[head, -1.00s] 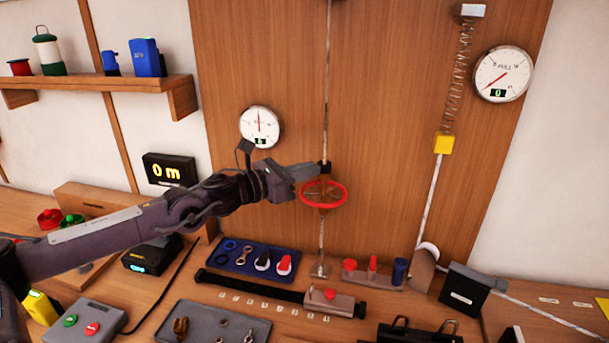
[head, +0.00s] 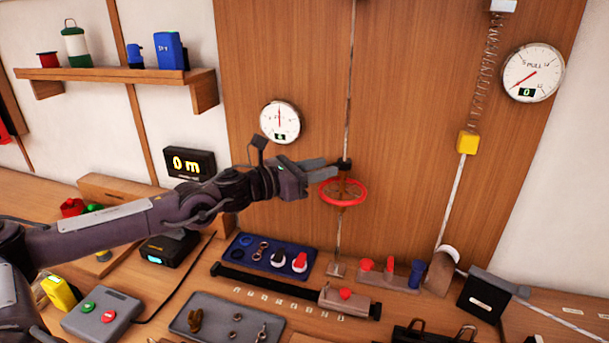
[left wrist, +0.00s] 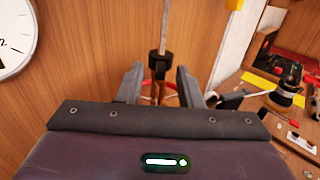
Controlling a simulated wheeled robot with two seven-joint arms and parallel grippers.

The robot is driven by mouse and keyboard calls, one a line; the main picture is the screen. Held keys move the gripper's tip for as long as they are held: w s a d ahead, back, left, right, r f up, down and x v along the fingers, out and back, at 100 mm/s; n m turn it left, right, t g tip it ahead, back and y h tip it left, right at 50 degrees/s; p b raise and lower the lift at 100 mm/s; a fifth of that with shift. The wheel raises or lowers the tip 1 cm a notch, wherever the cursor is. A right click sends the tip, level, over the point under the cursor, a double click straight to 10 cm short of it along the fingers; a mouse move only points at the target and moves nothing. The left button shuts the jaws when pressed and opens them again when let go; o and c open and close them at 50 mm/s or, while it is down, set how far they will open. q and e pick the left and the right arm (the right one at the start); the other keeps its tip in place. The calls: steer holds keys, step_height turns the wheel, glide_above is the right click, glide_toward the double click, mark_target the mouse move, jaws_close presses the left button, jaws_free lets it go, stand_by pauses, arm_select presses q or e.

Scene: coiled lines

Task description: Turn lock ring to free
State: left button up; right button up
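A small black collar (head: 344,164), which looks like the lock ring, sits on a thin upright rod (head: 348,90) in front of the wooden panel. A red spoked wheel (head: 361,197) is just below it. In the left wrist view the collar (left wrist: 160,62) shows between the fingers, with the wheel partly hidden behind them. My left gripper (head: 330,168) reaches in from the left at collar height. Its fingers (left wrist: 160,85) are apart, one on each side of the rod. I cannot tell whether either touches the collar. My right gripper is out of view.
A round dial (head: 280,122) hangs left of the rod, and a PULL dial (head: 533,73) and a spring with a yellow block (head: 467,142) are to the right. Below, the bench holds a blue tray (head: 235,262), a grey tray (head: 183,322) and a red-knobbed slider (head: 349,299).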

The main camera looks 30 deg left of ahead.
arm_select(q)
steer(key=b+v, duration=0.2)
steer(key=v, duration=0.4)
steer(key=shift+s+b, duration=0.15)
steer(key=shift+b, duration=0.25)
